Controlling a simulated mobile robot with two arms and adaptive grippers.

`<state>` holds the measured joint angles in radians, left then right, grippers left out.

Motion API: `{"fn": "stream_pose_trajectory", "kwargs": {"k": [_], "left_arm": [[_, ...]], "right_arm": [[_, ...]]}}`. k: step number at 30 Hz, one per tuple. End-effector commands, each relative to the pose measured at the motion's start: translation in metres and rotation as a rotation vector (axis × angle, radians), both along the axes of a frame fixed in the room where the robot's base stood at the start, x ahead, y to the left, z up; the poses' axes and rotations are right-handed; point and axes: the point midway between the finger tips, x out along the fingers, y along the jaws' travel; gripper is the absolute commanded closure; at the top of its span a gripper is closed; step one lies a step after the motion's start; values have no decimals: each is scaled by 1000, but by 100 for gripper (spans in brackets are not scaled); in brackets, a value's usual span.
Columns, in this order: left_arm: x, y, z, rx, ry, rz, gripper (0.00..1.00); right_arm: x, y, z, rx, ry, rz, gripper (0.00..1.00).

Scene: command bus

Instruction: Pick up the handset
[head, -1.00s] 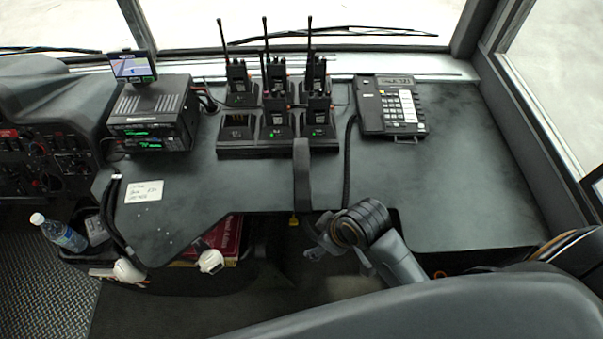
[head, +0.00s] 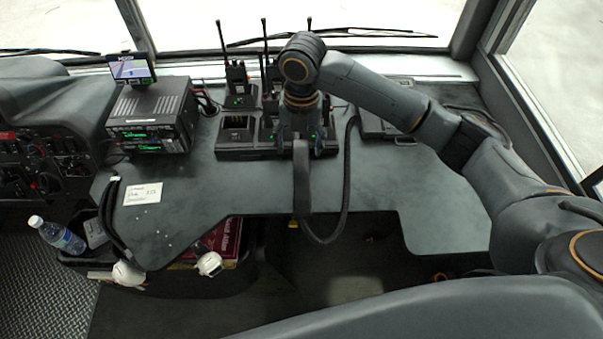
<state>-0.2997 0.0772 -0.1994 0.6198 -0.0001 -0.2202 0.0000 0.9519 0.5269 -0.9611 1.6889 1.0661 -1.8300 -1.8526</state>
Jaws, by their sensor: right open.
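The handset (head: 302,185) is a long dark bar. It lies lengthwise on the dark desk, from the front of the radio charger to the desk's front edge. A dark cord (head: 346,170) loops from near its lower end up toward the desk phone (head: 374,127), which my right arm mostly hides. My right gripper (head: 300,138) points down over the handset's far end, in front of the charger. Its jaws are open, and whether they touch the handset I cannot tell. My left gripper is not in view.
The radio charger (head: 232,154) holds several upright radios with tall antennas, partly behind my right gripper. A radio unit (head: 150,115) with a small screen (head: 131,67) stands at left. A paper note (head: 143,194) lies on the desk. The desk has clear room left of the handset.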

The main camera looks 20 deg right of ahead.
Motion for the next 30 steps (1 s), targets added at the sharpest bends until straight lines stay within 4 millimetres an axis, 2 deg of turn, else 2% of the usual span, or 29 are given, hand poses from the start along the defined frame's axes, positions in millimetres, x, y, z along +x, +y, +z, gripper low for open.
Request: {"fn": "stream_pose_trajectory", "kwargs": {"k": [3,6,18,26,30], "left_arm": [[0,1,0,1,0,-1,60],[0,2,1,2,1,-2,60],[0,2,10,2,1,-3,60],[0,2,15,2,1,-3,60],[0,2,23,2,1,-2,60]], "right_arm": [[10,-12,14,-26,7,65,34],[11,-15,12,-31,14,87,34],[11,-14,-57,-29,14,87,34],[11,-12,-77,-30,14,88,34],[13,-9,-97,-30,15,87,34]]}}
